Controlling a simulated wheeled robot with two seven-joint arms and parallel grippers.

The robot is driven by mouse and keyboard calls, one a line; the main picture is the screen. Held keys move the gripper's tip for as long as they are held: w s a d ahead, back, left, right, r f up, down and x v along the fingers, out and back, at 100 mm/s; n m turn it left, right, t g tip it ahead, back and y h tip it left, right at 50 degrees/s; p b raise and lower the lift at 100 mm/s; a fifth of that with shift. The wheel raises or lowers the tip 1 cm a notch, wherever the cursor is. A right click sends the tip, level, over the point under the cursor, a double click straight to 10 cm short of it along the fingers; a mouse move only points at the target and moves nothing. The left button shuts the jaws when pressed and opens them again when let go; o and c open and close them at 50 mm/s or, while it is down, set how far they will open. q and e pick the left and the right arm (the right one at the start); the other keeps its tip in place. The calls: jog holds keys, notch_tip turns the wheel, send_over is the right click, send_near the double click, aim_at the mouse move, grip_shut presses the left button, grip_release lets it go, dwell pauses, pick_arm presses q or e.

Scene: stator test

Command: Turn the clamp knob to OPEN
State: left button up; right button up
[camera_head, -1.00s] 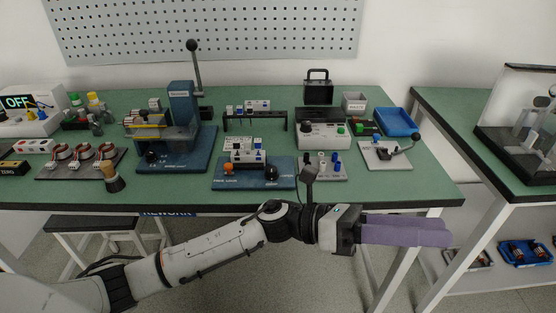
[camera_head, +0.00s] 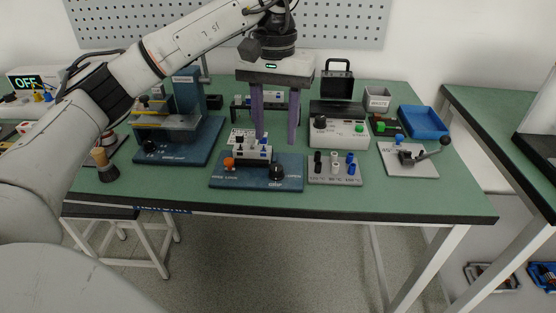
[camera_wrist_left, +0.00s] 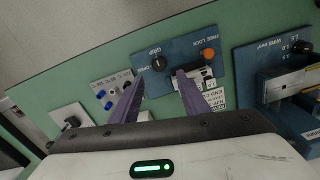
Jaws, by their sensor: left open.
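The blue clamp fixture (camera_head: 245,184) sits near the table's front edge, with a white block holding dark pins on it. Its round black knob (camera_head: 277,172) is at the right end, beside the label GRIP. In the left wrist view the black knob (camera_wrist_left: 159,64) has lettering around it that seems to include OPEN; where it points is too small to tell. An orange knob (camera_head: 229,163), at the FREE LOCK label, is at the left end. My left gripper (camera_head: 276,141) points down, open and empty, its purple fingers over or behind the white block. My right gripper is not in view.
A grey plate with several black, white and blue plugs (camera_head: 335,179) lies just right of the fixture. A white tester (camera_head: 340,133) is behind that. A blue press (camera_head: 185,150) stands left. A blue tray (camera_head: 425,121) is back right.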

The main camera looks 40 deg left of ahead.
aim_at(277, 167)
pick_arm(q)
notch_tip(277, 167, down, 8)
jog(key=shift+f, duration=0.25)
jog(key=shift+d, duration=0.1)
jog(key=c, duration=1.1)
